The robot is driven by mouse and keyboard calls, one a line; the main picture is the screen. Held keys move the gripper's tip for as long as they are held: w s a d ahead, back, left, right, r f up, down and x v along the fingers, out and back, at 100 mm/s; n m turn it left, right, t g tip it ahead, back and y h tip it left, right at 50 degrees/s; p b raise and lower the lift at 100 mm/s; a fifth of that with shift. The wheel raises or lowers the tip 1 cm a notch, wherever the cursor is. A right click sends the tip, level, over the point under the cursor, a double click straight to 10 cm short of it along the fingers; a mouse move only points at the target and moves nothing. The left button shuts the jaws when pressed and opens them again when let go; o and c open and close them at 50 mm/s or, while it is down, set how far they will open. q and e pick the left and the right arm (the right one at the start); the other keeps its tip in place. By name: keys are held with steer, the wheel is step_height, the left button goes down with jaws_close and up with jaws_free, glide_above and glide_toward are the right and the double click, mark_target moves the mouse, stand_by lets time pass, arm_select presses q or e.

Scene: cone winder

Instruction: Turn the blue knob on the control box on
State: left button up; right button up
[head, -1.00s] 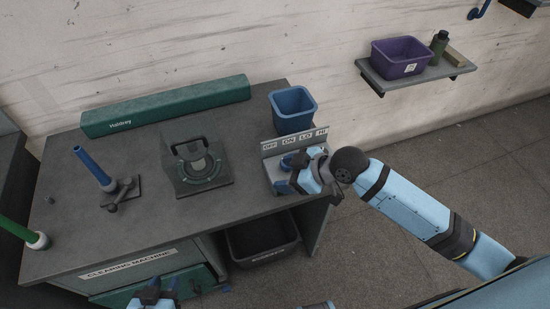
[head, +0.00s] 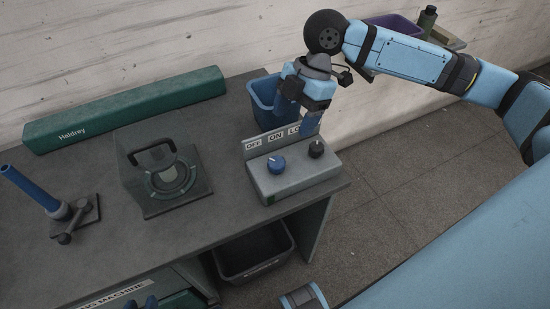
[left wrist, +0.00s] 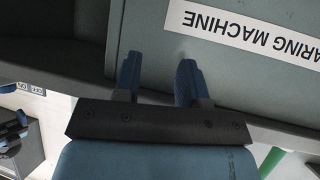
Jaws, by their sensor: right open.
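The grey control box (head: 293,184) stands at the right end of the bench. The blue knob (head: 276,164) is on its top at the left, uncovered, beneath the OFF and ON labels (head: 264,142). Which label it points to is too small to tell. A black knob (head: 316,149) sits to its right. My right gripper (head: 302,112) is open and empty, above and behind the box, apart from the blue knob; it hides the HI label. My left gripper (head: 142,303) is at the bottom edge; in the left wrist view its fingers (left wrist: 158,75) are apart with nothing between them.
A blue bin (head: 264,98) stands behind the box, partly behind my right gripper. A guarded unit with a black handle (head: 160,175) is left of the box. A dark bin (head: 255,262) is below the bench. The bench top between unit and box is clear.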

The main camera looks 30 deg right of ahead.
mark_target(276, 162)
steer(key=b+x, duration=0.1)
steer(key=x, duration=0.9)
steer(key=shift+w+f+b, duration=0.1)
steer(key=shift+b, duration=0.2)
steer(key=shift+a+f, duration=0.3)
steer(key=shift+f, duration=0.35)
arm_select(q)
steer(key=shift+w+f, duration=0.1)
steer(key=shift+f, duration=0.25)
steer(key=shift+f, duration=0.1)
arm_select(e)
steer(key=shift+c, duration=0.5)
